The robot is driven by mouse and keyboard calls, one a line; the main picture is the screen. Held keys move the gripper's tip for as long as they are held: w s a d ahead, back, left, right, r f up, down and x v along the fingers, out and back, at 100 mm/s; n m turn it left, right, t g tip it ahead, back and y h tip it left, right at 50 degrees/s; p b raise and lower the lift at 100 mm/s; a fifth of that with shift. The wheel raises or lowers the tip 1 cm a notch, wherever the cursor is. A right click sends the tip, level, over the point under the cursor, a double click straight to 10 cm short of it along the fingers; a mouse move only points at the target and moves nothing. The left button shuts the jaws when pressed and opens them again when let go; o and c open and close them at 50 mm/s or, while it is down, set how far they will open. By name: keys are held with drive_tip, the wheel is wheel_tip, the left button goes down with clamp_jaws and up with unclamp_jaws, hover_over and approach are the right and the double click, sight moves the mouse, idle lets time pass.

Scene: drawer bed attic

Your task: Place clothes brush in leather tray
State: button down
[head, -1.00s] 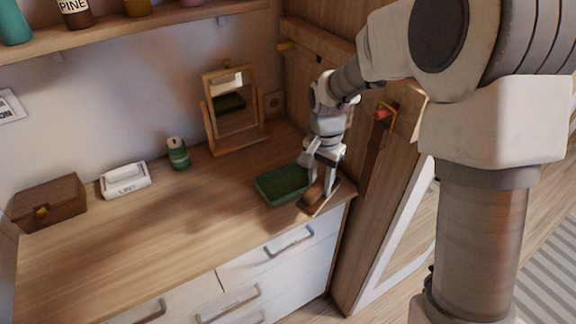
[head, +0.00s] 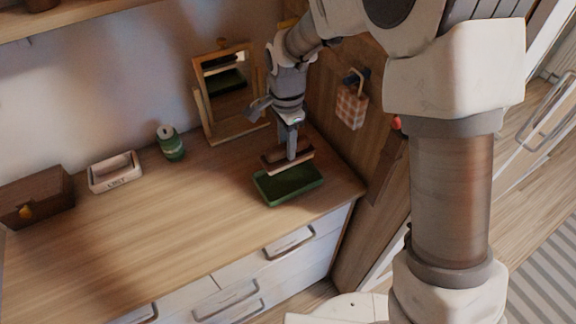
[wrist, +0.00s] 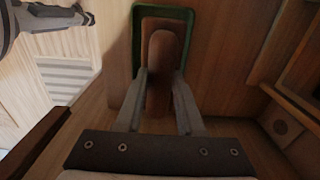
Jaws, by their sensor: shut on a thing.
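The clothes brush (head: 277,161) is brown and wooden, with a long handle. My gripper (head: 291,155) is shut on it and holds it level above the back part of the green leather tray (head: 291,188). In the wrist view the brush (wrist: 161,52) sits between the two fingers of my gripper (wrist: 160,82). The green rim of the tray (wrist: 137,45) shows behind and around the brush's far end. The tray lies on the dresser top near its right end. I cannot tell the exact gap between brush and tray.
A tilting mirror (head: 226,92) stands behind the tray. A green tin (head: 170,143), a white dish (head: 115,171) and a brown box (head: 35,198) line the back to the left. A wooden wall with a hanging checked pouch (head: 351,107) is at the right. The dresser's middle (head: 150,230) is clear.

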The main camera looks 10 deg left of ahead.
wheel_tip(320, 180, down, 8)
drive_tip(key=shift+r, duration=0.1)
idle(0.4)
drive_tip(key=shift+f, duration=0.2)
drive_tip(key=c, duration=0.5)
unclamp_jaws()
wheel_tip(320, 180, up, 12)
drive_tip(key=shift+r, duration=0.2)
drive_tip(key=shift+s, duration=0.15)
